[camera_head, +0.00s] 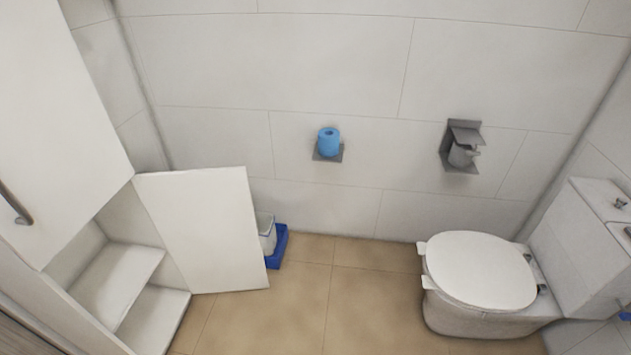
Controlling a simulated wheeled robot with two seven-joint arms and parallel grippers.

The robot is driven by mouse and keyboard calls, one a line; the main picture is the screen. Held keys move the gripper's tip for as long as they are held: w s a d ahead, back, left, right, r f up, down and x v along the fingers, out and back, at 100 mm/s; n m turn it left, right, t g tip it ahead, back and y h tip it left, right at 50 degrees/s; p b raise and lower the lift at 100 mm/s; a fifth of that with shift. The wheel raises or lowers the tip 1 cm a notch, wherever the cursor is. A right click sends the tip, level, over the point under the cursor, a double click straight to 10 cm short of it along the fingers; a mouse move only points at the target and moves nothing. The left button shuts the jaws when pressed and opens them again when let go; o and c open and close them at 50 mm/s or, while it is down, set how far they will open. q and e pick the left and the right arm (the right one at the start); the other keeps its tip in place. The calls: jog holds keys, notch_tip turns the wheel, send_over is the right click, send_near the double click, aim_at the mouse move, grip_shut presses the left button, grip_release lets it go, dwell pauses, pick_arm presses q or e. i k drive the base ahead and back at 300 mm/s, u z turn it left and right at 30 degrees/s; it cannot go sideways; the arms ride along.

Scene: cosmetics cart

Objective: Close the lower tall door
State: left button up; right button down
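The lower tall door (205,230) is a plain white panel on the cabinet at the left. It stands wide open, swung out over the floor from the cabinet's far side. The open compartment shows a white shelf (118,278) and a white bottom panel (155,318), both bare where visible. Above it, the upper white door (60,120) looks shut and has a curved grey handle (15,205). No handle shows on the visible face of the lower door. Neither of my grippers is in view.
A white toilet (478,272) stands at the right. A blue tray (278,246) and a white bin (266,232) sit behind the open door. A blue roll (329,142) and a grey paper holder (461,147) are on the back wall. The tan floor (330,310) between is clear.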

aim_at(205, 219)
jog(key=z, duration=0.1)
jog(key=i, duration=1.5)
jog(key=u, duration=1.4)
